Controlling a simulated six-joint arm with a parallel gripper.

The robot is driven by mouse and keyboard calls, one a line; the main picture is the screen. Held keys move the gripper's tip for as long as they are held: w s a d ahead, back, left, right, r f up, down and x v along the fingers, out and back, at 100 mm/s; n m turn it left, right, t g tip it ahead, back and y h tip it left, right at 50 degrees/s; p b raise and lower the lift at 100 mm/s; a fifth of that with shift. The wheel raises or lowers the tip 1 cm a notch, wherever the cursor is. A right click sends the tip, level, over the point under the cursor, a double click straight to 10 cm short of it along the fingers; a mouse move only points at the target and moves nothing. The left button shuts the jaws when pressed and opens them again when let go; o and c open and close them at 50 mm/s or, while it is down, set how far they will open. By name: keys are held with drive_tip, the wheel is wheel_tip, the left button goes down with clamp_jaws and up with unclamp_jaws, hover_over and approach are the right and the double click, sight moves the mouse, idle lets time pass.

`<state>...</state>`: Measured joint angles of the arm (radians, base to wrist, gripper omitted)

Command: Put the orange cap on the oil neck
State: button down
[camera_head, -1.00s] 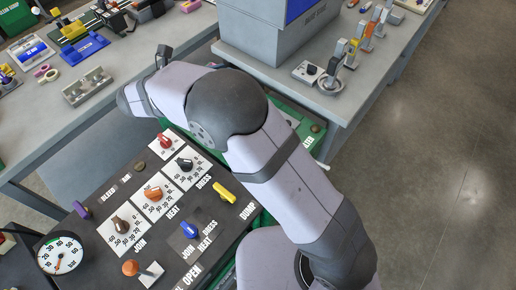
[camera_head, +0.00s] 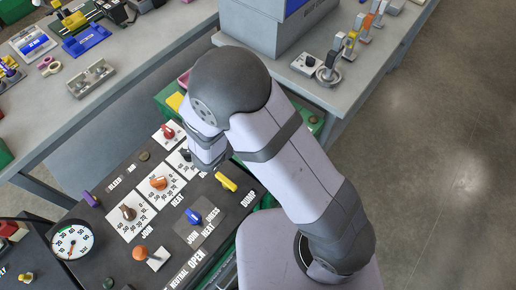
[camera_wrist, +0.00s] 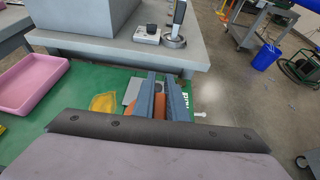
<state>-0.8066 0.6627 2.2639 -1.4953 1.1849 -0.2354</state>
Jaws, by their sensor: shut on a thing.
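My gripper (camera_wrist: 161,98) shows in the wrist view as two blue-grey fingers over the green cart top (camera_wrist: 75,93). It is shut on the orange cap (camera_wrist: 160,106), of which an orange patch shows between the fingers. Another orange patch shows just left of the left finger; I cannot tell whether it belongs to the cap. In the head view my arm hides the gripper and the cap. I cannot make out the oil neck in either view.
A pink tray (camera_wrist: 32,82) and a yellow piece (camera_wrist: 104,103) are on the green top, left of my gripper. The black control panel (camera_head: 118,178) carries several knobs and a gauge (camera_head: 73,240). A grey bench (camera_head: 345,88) stands behind.

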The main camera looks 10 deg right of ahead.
drive_tip(key=shift+f+p, duration=0.45)
drive_tip(key=shift+f, duration=2.5)
drive_tip(key=shift+f, duration=0.1)
drive_tip(key=shift+f+p, duration=0.35)
drive_tip(key=shift+f, duration=1.6)
drive_tip(key=shift+f, duration=0.1)
